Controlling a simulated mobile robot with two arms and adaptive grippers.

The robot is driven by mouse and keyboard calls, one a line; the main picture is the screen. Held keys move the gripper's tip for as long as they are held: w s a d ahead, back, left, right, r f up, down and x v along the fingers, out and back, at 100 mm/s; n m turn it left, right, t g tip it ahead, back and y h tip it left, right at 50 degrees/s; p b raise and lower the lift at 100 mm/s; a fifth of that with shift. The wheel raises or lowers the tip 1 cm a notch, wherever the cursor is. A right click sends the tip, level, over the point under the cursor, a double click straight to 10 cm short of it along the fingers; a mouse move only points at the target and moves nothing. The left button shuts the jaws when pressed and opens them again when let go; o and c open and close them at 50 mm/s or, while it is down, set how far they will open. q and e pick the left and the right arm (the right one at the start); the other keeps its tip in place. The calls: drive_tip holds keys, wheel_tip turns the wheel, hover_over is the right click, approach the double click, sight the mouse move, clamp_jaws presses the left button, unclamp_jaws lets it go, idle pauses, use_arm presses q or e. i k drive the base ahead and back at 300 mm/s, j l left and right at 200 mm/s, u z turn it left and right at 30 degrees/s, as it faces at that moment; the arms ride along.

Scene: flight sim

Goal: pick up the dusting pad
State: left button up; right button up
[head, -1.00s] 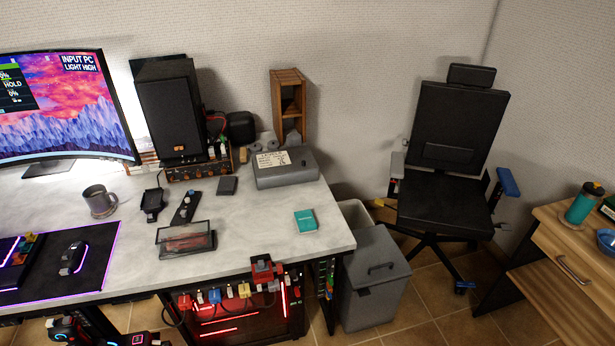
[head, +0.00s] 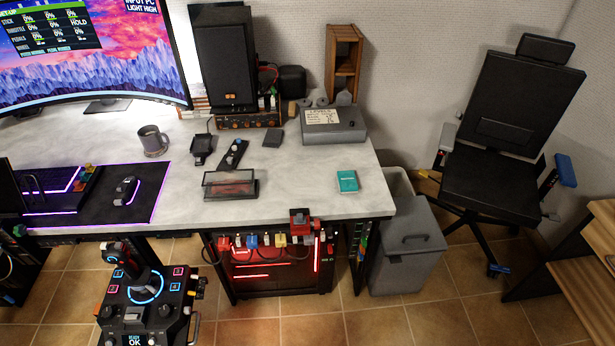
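No thing in view is plainly recognizable as the dusting pad. A small flat teal packet (head: 347,181) lies on the right part of the grey desk (head: 290,190), near its front edge; I cannot tell if it is the pad. A low case with a clear lid and something reddish inside (head: 230,184) lies left of it, also near the front edge. A small dark flat square (head: 272,139) lies farther back. Neither of my grippers shows in the head view.
A monitor (head: 90,55), a black speaker (head: 223,55), a mug (head: 152,141) and a grey box (head: 334,124) stand on the desk. A joystick unit (head: 145,290) stands in front. A grey bin (head: 408,245) and a chair (head: 490,180) are at right. Tiled floor shows in front.

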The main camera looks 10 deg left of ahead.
sight(347, 183)
drive_tip(key=i+l+u, duration=0.1)
drive_tip(key=i+l, duration=0.15)
drive_tip(key=i+l+u, duration=0.25)
drive_tip(key=i+l, duration=0.25)
drive_tip(key=l, duration=0.2)
drive_tip(key=i+l+u, duration=0.15)
drive_tip(key=l, duration=0.25)
drive_tip(key=i+l+u, duration=0.1)
drive_tip(key=i+l, duration=0.15)
drive_tip(key=l, duration=0.1)
